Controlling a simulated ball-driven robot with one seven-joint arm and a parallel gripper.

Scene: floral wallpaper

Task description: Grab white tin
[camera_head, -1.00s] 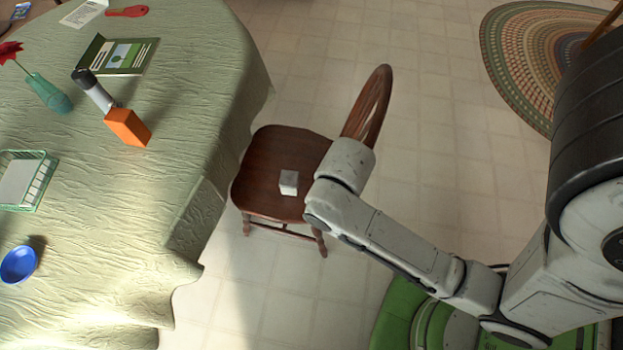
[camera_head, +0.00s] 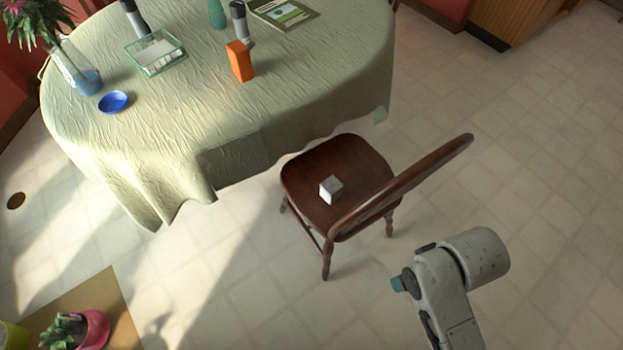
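A small white block-shaped object (camera_head: 330,190), the only thing on the seat of the brown wooden chair (camera_head: 312,170), looks like the white tin. It sits upright near the middle of the seat, in front of the chair's backrest. Part of my arm (camera_head: 455,290) shows at the lower right, apart from the chair and the tin. My gripper's fingers do not show, so I cannot see whether they are open or shut.
The cloth-covered table (camera_head: 330,75) stands beyond the chair, holding an orange box (camera_head: 240,61), a blue bowl (camera_head: 113,102) and a green basket (camera_head: 181,63). A potted plant (camera_head: 92,330) is at the lower left. Tiled floor (camera_head: 540,200) is clear on the right.

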